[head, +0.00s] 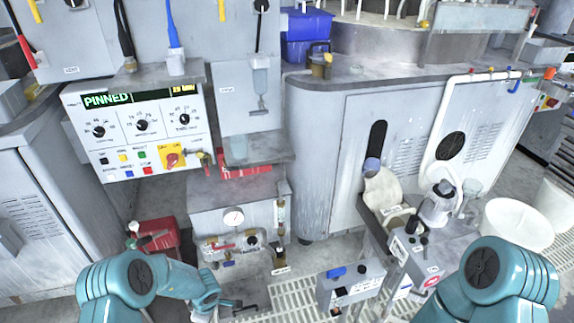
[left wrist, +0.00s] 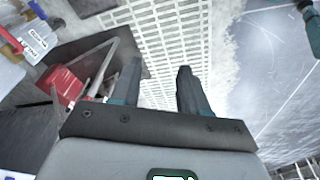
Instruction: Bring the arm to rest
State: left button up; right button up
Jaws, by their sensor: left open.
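My left arm comes in at the lower left of the head view, teal and bent. Its gripper (head: 238,306) is low near the bottom edge, over the floor in front of the grey cabinet with the gauge. In the left wrist view the two dark fingers of the left gripper (left wrist: 158,82) stand apart with nothing between them. Pale floor grating shows beyond them. My right arm shows at the lower right of the head view as a teal bent joint only. Its gripper is out of the picture.
A control panel (head: 142,128) reading PINNED hangs at left. A red container (head: 160,235) stands on the floor near my left arm; a red thing (left wrist: 62,88) shows beside the left gripper. A grey switch box (head: 350,284) stands between my arms. White tubs (head: 517,224) are at right.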

pick_arm(q)
jog(key=s+r+m+t+p, duration=0.1)
jog(key=s+r+m+p, duration=0.4)
jog(key=r, duration=0.6)
jog(key=s+d+r+m+h+p, duration=0.1)
jog(key=s+d+r+m+h, duration=0.1)
jog(key=s+d+m, duration=0.1)
jog(key=s+d+r+m+h+p, duration=0.1)
jog(key=s+d+r+m+h, duration=0.1)
jog(key=s+d, duration=0.3)
jog(key=s+d+r+m+g+h+p, duration=0.1)
jog(key=s+d+r+m+h+p, duration=0.1)
jog(key=s, duration=0.7)
jog(key=shift+d+r+m, duration=0.75)
jog(key=shift+d+m, duration=0.25)
jog(key=shift+d, duration=0.05)
pick_arm(e)
notch_tip(320, 180, up, 12)
jog(key=s+g, duration=0.1)
jog(key=s, duration=0.1)
jog(key=shift+s+a, duration=0.15)
jog(key=shift+a, duration=0.25)
pick_arm(q)
jog(key=shift+w, duration=0.1)
jog(key=shift+c, duration=0.3)
pick_arm(e)
jog(key=shift+r, duration=0.1)
